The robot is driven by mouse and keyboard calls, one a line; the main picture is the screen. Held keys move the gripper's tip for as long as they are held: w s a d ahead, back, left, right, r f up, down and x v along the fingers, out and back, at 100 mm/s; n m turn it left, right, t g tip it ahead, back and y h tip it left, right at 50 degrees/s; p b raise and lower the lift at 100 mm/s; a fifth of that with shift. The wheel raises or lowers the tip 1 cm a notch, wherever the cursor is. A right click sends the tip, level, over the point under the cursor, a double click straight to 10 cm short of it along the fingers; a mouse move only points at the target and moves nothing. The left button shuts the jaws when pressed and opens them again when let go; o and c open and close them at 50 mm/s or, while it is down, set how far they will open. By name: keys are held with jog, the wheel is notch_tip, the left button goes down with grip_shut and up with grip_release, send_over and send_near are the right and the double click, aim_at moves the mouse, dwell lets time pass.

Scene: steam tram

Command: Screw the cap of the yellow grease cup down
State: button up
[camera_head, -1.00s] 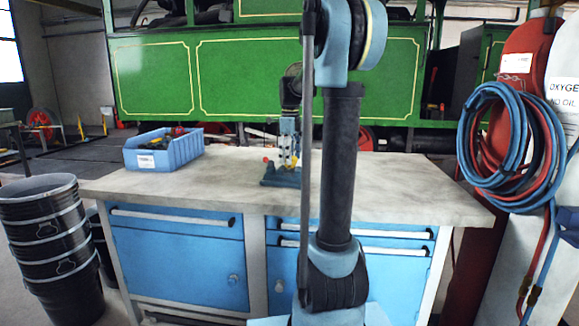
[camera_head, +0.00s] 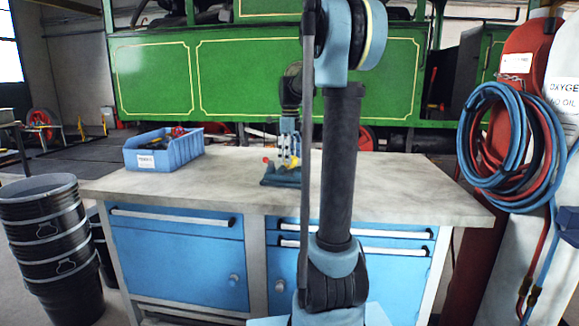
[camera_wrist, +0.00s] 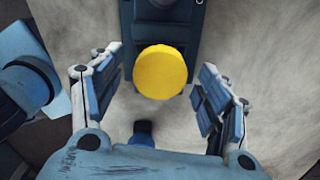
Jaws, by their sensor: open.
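The yellow cap of the grease cup (camera_wrist: 161,72) shows from above as a round disc in the wrist view. It sits over a dark blue fixture (camera_wrist: 190,20). My gripper (camera_wrist: 157,82) is open, with one finger on each side of the cap and a gap on both sides. In the head view the yellow cup (camera_head: 293,162) is small and partly hidden behind my gripper (camera_head: 288,150). The blue fixture base (camera_head: 279,178) stands on the workbench. The cup's body is hidden under the cap in the wrist view.
The workbench top (camera_head: 400,185) is clear to the right. A blue bin (camera_head: 165,150) with mixed parts stands at its left. A small red knob (camera_head: 265,159) is by the fixture. Black buckets (camera_head: 45,240) stand left, gas bottles with hoses (camera_head: 510,140) right.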

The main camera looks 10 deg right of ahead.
jog(key=shift+o, duration=0.8)
jog(key=shift+r, duration=2.5)
jog(key=shift+c, duration=0.2)
jog(key=shift+r, duration=0.1)
jog(key=c, duration=0.3)
notch_tip(320, 180, up, 4)
jog(key=shift+f, duration=0.25)
jog(key=shift+c, duration=0.2)
jog(key=shift+f, duration=1.65)
